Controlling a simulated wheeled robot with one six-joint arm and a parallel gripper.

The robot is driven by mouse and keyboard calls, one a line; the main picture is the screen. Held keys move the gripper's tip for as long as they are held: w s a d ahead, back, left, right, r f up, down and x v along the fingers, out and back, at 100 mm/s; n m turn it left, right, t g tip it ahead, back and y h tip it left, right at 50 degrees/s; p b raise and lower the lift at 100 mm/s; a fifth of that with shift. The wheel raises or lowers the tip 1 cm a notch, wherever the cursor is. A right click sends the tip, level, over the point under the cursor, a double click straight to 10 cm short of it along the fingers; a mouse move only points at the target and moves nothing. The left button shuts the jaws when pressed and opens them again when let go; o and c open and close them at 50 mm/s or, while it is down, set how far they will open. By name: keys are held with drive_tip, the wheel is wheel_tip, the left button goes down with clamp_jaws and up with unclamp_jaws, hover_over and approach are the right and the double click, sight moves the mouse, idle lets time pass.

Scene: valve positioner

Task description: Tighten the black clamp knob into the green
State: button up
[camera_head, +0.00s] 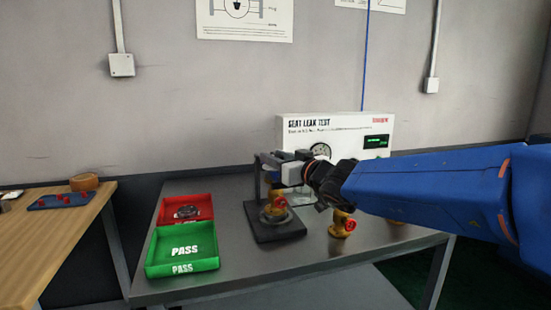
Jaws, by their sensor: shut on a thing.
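My gripper (270,164) reaches in from the right and is shut at the top of the dark clamp stand, where the black clamp knob sits. The knob itself is mostly hidden by the jaws and cannot be made out clearly. A brass valve (274,205) with a red part stands in the clamp, below my gripper, on the black base (279,233). Behind is the white seat leak test box (347,124) with a round gauge (321,151), partly covered by my arm, and a small display with green text (376,141). The gauge reading is too small to tell.
A green PASS tray (183,263) and a red tray (173,212) holding a dark round item stand left on the grey table. Another brass valve (342,222) stands right of the clamp under my arm. A wooden table (40,250) is at far left.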

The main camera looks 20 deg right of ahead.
drive_tip(key=o, duration=1.1)
drive_tip(key=shift+c, duration=0.2)
drive_tip(key=v, duration=1.7)
drive_tip(key=shift+s, duration=0.2)
